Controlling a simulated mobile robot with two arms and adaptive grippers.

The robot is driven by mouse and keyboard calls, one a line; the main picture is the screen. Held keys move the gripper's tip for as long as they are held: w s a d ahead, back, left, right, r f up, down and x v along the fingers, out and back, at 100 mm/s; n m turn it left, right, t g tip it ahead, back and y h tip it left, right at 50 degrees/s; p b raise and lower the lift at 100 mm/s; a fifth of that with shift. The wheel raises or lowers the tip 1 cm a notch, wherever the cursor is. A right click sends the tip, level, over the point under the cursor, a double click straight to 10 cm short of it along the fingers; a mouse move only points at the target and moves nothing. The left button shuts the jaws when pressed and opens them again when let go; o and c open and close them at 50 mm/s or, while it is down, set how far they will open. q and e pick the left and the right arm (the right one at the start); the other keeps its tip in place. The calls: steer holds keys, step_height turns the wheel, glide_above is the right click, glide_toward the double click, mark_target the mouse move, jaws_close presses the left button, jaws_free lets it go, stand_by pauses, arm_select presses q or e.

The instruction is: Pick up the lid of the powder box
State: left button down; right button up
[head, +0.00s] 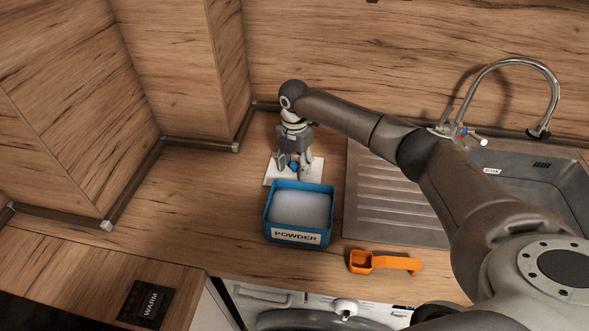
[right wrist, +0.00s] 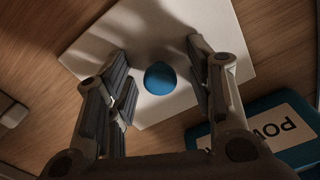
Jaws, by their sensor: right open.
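The blue open powder box (head: 298,238) stands on the counter, full of white powder, with a POWDER label on its front. Its lid (head: 314,172) is a flat white square lying on the counter just behind the box. The lid's round blue knob (right wrist: 160,78) shows in the right wrist view, between my fingers. My right gripper (head: 294,167) points down over the lid, open, with one finger on each side of the knob. I cannot tell whether a finger touches the knob. The wrist view also shows the lid plate (right wrist: 225,40) and a corner of the box. My left gripper is not in view.
An orange scoop (head: 385,262) lies right of the box, near the front edge. A steel sink (head: 520,185) with a ribbed drainer (head: 380,205) and tap (head: 520,62) takes the right side. Wooden walls close off the back and left. Counter left of the box is clear.

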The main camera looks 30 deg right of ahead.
steer(key=shift+c, duration=1)
steer(key=c, duration=0.8)
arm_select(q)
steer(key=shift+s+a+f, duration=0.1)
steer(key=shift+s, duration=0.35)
arm_select(e)
steer(key=shift+r, duration=0.15)
